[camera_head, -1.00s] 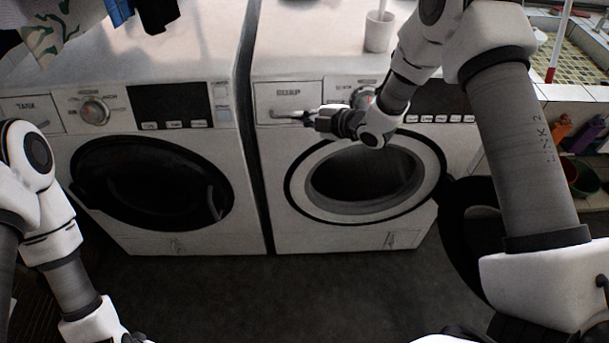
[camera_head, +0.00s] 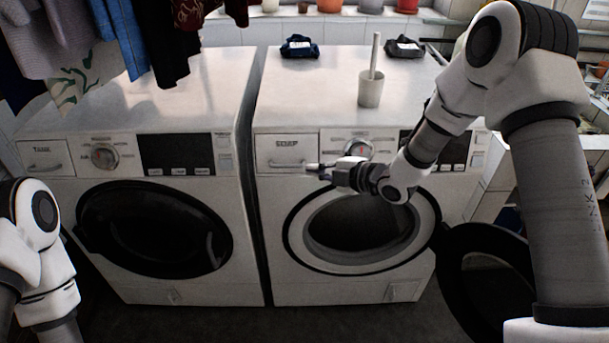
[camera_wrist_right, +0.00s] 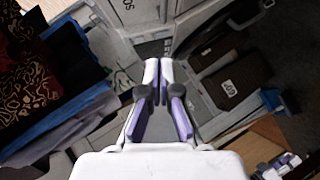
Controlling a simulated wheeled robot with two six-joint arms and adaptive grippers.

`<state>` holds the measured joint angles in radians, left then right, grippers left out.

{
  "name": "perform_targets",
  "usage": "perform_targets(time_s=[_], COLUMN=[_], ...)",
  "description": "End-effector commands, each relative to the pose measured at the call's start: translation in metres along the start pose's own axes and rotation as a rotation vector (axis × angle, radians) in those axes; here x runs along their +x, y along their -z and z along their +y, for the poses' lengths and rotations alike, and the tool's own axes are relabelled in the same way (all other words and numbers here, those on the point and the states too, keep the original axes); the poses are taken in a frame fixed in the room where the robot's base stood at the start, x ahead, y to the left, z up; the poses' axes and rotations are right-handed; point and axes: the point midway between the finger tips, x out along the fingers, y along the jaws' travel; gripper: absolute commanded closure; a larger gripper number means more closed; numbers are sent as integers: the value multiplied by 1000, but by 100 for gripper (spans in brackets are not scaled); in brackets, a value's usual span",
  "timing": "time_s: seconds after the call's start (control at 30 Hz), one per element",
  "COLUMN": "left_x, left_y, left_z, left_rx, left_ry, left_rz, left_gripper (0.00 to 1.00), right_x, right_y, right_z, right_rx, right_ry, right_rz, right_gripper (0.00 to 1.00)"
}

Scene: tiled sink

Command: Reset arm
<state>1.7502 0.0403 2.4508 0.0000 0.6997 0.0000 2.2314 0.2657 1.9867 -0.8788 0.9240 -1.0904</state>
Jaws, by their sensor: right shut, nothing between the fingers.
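My right gripper (camera_head: 312,168) points left in front of the right washing machine (camera_head: 300,285), near the lower right of its drawer panel (camera_head: 285,150). Its fingers are shut and empty. In the right wrist view, its two fingers (camera_wrist_right: 159,85) lie close together with nothing between them. The right arm reaches in from the right edge. Links of my left arm (camera_head: 40,235) show at the left edge; the left gripper is out of view.
The right machine's round door (camera_head: 490,285) hangs open to the right, partly behind my arm. The left machine (camera_head: 150,285) has its door shut. A pale cup (camera_head: 370,92) with a stick and dark folded cloths (camera_head: 300,47) sit on top. Clothes (camera_head: 165,45) hang at upper left.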

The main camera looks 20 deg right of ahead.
Motion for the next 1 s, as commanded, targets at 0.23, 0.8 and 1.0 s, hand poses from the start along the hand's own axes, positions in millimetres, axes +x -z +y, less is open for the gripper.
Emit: perform_targets(time_s=[0.23,0.8,1.0], left_x=[8,8,7], left_y=[1,0,0], left_z=[0,0,0], left_rx=[0,0,0], left_ry=[0,0,0], left_rz=[2,1,1], left_gripper=[63,63,63], right_x=[-43,-54,-156], right_y=[-1,14,30], right_z=[-1,-251,-396], right_rx=[2,320,978], right_ry=[-1,483,696], right_rz=[-1,-158,-760], right_gripper=[100,100,100])
